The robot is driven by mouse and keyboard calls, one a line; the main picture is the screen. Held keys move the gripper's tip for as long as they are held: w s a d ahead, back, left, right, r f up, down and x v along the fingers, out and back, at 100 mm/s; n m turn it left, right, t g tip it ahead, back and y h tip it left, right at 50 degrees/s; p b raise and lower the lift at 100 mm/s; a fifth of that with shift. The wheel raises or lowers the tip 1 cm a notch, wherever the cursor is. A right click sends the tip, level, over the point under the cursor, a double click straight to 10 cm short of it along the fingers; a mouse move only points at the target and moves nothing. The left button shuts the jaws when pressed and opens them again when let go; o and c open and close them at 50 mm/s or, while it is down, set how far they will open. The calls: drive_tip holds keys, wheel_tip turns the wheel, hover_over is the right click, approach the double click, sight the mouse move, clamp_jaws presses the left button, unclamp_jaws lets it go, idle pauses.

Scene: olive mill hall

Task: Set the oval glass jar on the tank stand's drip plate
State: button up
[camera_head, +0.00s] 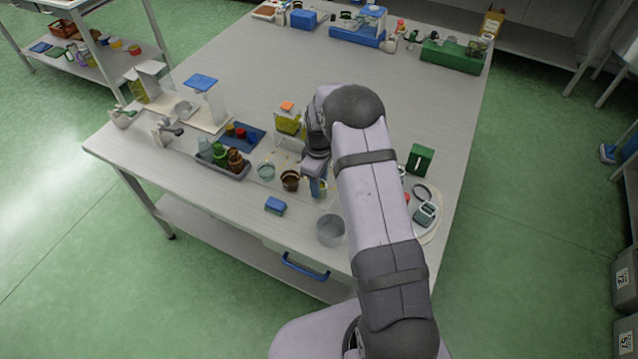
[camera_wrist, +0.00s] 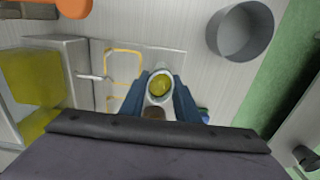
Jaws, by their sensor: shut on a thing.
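My gripper (camera_wrist: 160,103) has its blue fingers closed on the sides of the oval glass jar (camera_wrist: 161,86), which has a pale rim and yellow inside. In the head view my gripper (camera_head: 318,187) is low over the table and its wrist partly hides the jar. The tank stand (camera_head: 288,122), with yellow liquid and an orange top, stands just left of my arm. In the wrist view its tap (camera_wrist: 92,77) points toward a grey drip plate (camera_wrist: 116,90) with yellow outlines. The jar is over or beside the plate's right part; I cannot tell whether they touch.
A grey metal pot (camera_head: 330,230) stands at the table's front edge. A tray of jars (camera_head: 236,174) is farther left. The table's far middle is clear.

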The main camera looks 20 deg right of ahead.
drive_tip(key=shift+f+b, duration=0.3)
drive_tip(key=shift+f, duration=0.05)
idle(0.5)
drive_tip(key=o, duration=1.3)
drive_tip(key=shift+c, duration=0.2)
drive_tip(key=shift+r, duration=0.1)
drive_tip(key=shift+r+p, duration=2.4)
drive_tip(key=shift+r, duration=1)
